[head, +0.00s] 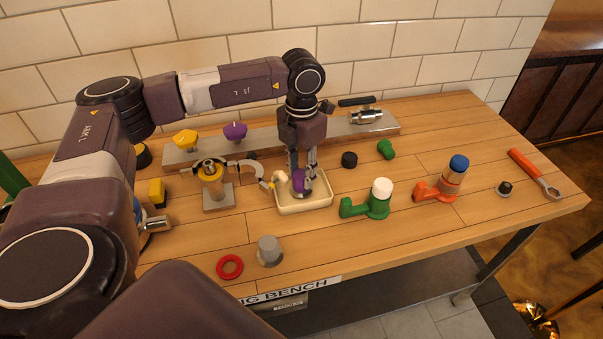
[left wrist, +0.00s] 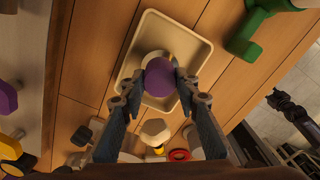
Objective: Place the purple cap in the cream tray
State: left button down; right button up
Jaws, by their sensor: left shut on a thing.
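The purple cap (head: 298,180) is between the fingers of my left gripper (head: 302,172), which is shut on it. The cream tray (head: 318,203) lies directly below, on the bench. In the left wrist view the purple cap (left wrist: 160,77) shows between the fingertips (left wrist: 160,80), over the inside of the tray (left wrist: 196,52). A pale round shape (left wrist: 152,56) shows partly behind the cap. I cannot tell whether the cap touches the tray floor. A dark jointed thing at the right of the wrist view may be my right gripper (left wrist: 285,103); its jaws are unclear.
A green fitting (head: 368,205) and an orange one (head: 445,187) stand right. A red ring (head: 229,267) and grey plug (head: 269,250) lie in front. Another purple knob (head: 235,131) is behind.

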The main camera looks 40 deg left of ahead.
pick_arm(q)
jog(key=shift+f, duration=0.75)
jog(key=shift+f, duration=0.2)
jog(key=c, duration=1.5)
grip_release()
jog(key=shift+r, duration=0.1)
